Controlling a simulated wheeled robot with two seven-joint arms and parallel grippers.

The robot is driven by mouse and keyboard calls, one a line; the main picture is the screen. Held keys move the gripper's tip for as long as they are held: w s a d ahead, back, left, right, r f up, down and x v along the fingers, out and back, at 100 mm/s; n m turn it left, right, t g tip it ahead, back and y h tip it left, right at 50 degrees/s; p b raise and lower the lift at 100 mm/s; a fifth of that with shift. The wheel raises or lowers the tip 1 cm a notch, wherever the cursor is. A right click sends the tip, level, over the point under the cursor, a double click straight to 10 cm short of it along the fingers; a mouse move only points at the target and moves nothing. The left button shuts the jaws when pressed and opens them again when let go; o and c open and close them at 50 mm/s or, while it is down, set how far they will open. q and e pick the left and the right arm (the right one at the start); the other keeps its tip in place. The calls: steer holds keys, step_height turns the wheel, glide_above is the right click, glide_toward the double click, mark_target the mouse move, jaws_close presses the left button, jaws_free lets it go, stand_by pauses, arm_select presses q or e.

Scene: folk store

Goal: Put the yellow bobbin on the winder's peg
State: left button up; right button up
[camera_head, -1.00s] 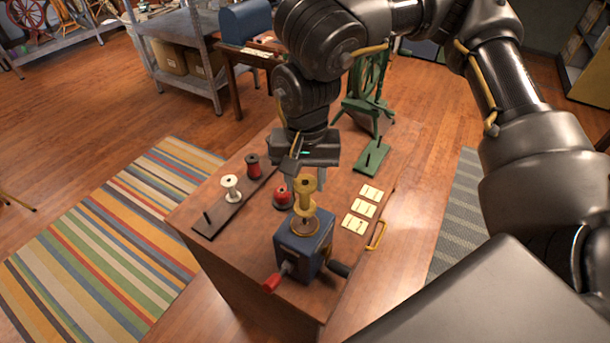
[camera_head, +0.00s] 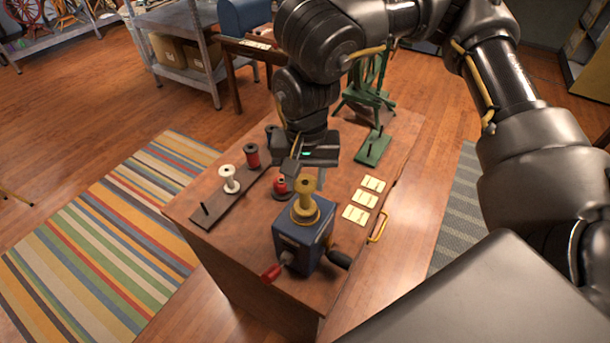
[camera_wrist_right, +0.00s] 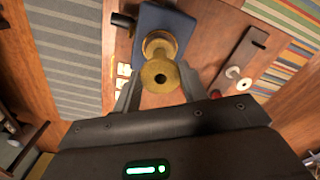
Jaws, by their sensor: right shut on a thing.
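The yellow bobbin (camera_head: 305,198) is upright at the top of the blue winder (camera_head: 303,247). Its lower end overlaps the winder's brass ring, and the peg is hidden. I cannot tell whether the bobbin is fully seated. My right gripper (camera_head: 308,180) is shut on the bobbin from behind. In the right wrist view, the bobbin (camera_wrist_right: 159,76) sits between the two fingers, with the blue winder (camera_wrist_right: 172,25) and its brass ring beyond it. My left gripper is not in view.
A dark rack (camera_head: 213,211) with a white spool (camera_head: 229,180) and a dark red spool (camera_head: 252,155) lies left of the winder. A red spool (camera_head: 280,187) stands just behind it. Cream cards (camera_head: 364,199) lie to the right, and a green stand (camera_head: 374,149) is farther back.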

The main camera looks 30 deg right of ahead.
steer(key=shift+f+b, duration=0.3)
steer(key=shift+f, duration=0.25)
steer(key=o, duration=0.8)
step_height(320, 180, up, 11)
steer(key=shift+f+b, duration=0.1)
steer(key=shift+b, duration=0.25)
stand_by(0.5)
